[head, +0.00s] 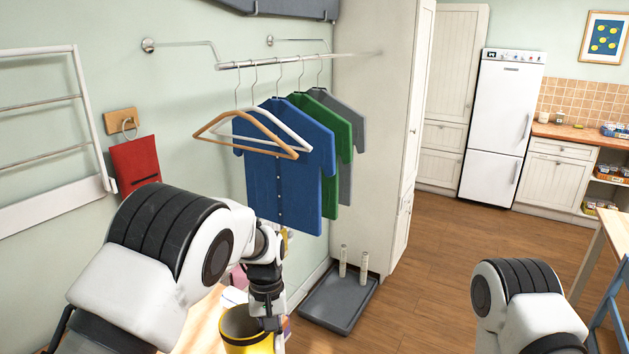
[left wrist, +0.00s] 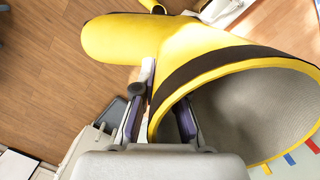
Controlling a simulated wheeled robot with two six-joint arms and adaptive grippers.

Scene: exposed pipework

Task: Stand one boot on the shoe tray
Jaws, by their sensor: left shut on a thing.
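A yellow boot (head: 250,330) with a dark band below its rim hangs from my left gripper (head: 268,318) at the bottom of the head view. In the left wrist view the boot (left wrist: 200,40) lies across the picture, its wide opening facing the lower right and its foot pointing to the upper left. My left gripper (left wrist: 160,112) is shut on the boot's rim, one finger outside and one at the opening. The dark grey shoe tray (head: 325,318) lies on the floor against the wall, right of the boot, with two pale upright posts at its far end. My right gripper is out of view.
Blue, green and grey shirts (head: 285,165) and two hangers hang from a wall rail above the tray. A tall pale cabinet (head: 375,130) stands just behind the tray. Wooden floor (head: 420,290) is clear to the tray's right. A wooden surface lies below my left arm.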

